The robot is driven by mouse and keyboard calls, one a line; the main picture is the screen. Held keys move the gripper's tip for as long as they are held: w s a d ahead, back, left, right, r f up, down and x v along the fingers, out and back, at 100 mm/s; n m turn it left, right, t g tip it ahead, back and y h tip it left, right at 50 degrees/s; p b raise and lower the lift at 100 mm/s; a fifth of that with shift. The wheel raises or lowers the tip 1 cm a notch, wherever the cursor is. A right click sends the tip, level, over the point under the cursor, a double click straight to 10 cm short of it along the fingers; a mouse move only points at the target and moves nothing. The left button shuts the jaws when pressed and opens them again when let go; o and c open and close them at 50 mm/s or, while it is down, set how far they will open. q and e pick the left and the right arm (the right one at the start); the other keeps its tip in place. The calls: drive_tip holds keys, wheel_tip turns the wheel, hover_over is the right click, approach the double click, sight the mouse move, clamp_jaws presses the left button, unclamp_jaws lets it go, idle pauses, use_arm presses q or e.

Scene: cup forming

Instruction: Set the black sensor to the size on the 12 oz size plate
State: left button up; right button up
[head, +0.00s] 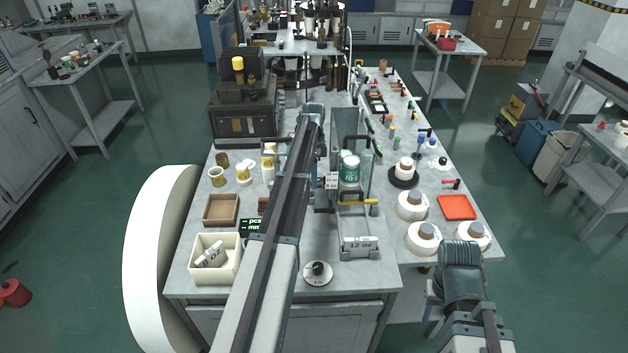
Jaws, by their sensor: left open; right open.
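The 12 oz size plate (360,244) stands at the front of the machine frame, its "12 oz" lettering facing me. A small white label (332,180) sits higher on the frame. My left arm reaches across the bench, and my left gripper (324,207) hangs down beside the frame, just left of the label; it is open, its fingertips small and dark. I cannot pick out the black sensor clearly among the dark parts around that gripper. Only links of my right arm show at lower right; its gripper is not visible.
A black knob on a white disc (318,272) is at the bench front. A cream bin (216,259) holds another plate, beside a brown tray (221,210) and a green-lettered display (252,225). White rolls (423,238) and an orange tray (457,207) lie right. A stacked cup (350,168) stands behind.

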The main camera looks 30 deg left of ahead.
use_arm(q)
drive_tip(key=shift+c, duration=0.2)
clamp_jaws()
idle(1.1)
